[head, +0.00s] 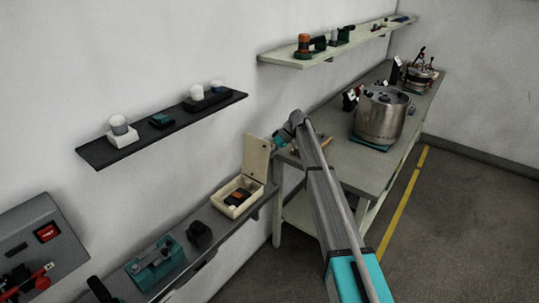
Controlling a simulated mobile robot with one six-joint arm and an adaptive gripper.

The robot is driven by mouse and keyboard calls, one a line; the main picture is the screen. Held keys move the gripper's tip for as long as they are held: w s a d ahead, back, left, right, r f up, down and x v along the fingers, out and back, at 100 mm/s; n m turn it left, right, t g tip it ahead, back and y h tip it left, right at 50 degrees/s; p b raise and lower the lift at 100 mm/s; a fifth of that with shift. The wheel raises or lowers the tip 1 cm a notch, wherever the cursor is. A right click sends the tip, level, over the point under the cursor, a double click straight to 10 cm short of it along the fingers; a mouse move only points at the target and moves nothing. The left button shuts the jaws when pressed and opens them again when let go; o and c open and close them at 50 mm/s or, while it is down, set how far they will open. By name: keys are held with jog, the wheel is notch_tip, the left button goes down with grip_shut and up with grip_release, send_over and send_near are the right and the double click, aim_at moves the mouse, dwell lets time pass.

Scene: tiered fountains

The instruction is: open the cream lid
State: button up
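The cream lid (256,157) stands raised, roughly upright, at the back right edge of a cream box (232,208). The box sits on a low grey shelf against the wall. Its inside is exposed and holds a small dark and orange item (239,197). My gripper (281,142) is at the end of my arm, just right of the lid's upper edge. It looks small and partly hidden by my arm, and I cannot tell whether it touches the lid or how its fingers stand.
A teal case (154,263) and a black block (199,235) share the low shelf (226,226). A dark shelf (157,134) hangs above. The workbench (345,160) with a steel pot (381,115) stands at right. Floor is clear beyond the yellow line (403,200).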

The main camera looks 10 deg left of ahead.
jog(key=shift+w+d, duration=0.1)
jog(key=shift+d, duration=0.1)
jog(key=shift+w+d+r, duration=0.1)
jog(key=shift+w+d, duration=1.6)
jog(key=shift+d, duration=0.25)
jog(key=shift+w+d, duration=1.65)
jog(key=shift+d, duration=0.3)
jog(key=shift+w+d+r, duration=0.1)
jog(key=shift+w+d, duration=1.6)
jog(key=shift+d, duration=0.25)
jog(key=s+d+r+m+t+h+p, duration=0.1)
jog(key=s+d, duration=0.6)
jog(key=s, duration=0.9)
jog(key=s+d+r+m+t+h+p, duration=0.1)
jog(key=s+d+m+h+p, duration=0.3)
jog(key=s, duration=1.3)
jog(key=s+d+m+t+h+p, duration=0.2)
jog(key=s+d+m, duration=0.4)
jog(key=s+d, duration=0.5)
jog(key=s+p, duration=0.1)
jog(key=s, duration=0.5)
jog(key=shift+d+r, duration=0.3)
jog(key=shift+r, duration=0.1)
